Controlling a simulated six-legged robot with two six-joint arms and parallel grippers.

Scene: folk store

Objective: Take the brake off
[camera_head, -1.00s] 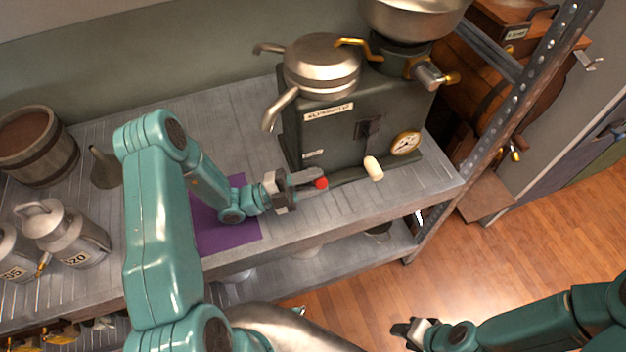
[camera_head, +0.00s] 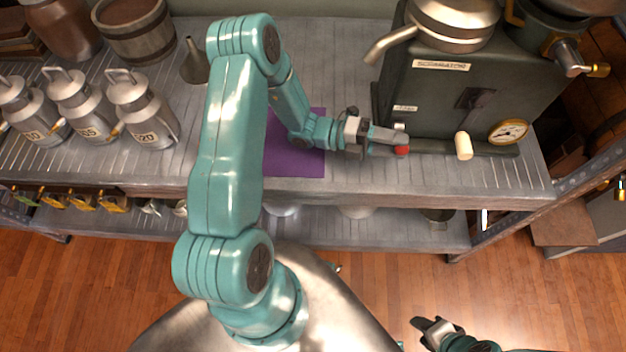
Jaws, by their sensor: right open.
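The dark green separator machine (camera_head: 455,100) stands on the grey shelf, with a silver bowl and spouts on top. A small red knob (camera_head: 401,151) shows low at its front left; its lever is mostly hidden, and I cannot tell for certain that it is the brake. My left gripper (camera_head: 392,142) reaches in from the left, its fingertips at the red knob. I cannot tell whether the fingers are closed on it. My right gripper (camera_head: 428,324) is open and empty, low in front of the shelf.
A cream handle (camera_head: 463,146) and a round gauge (camera_head: 508,131) sit on the machine's front. A purple mat (camera_head: 300,163) lies under my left arm. Several milk cans (camera_head: 145,112), a wooden bucket (camera_head: 138,28) and a funnel (camera_head: 194,64) stand at left.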

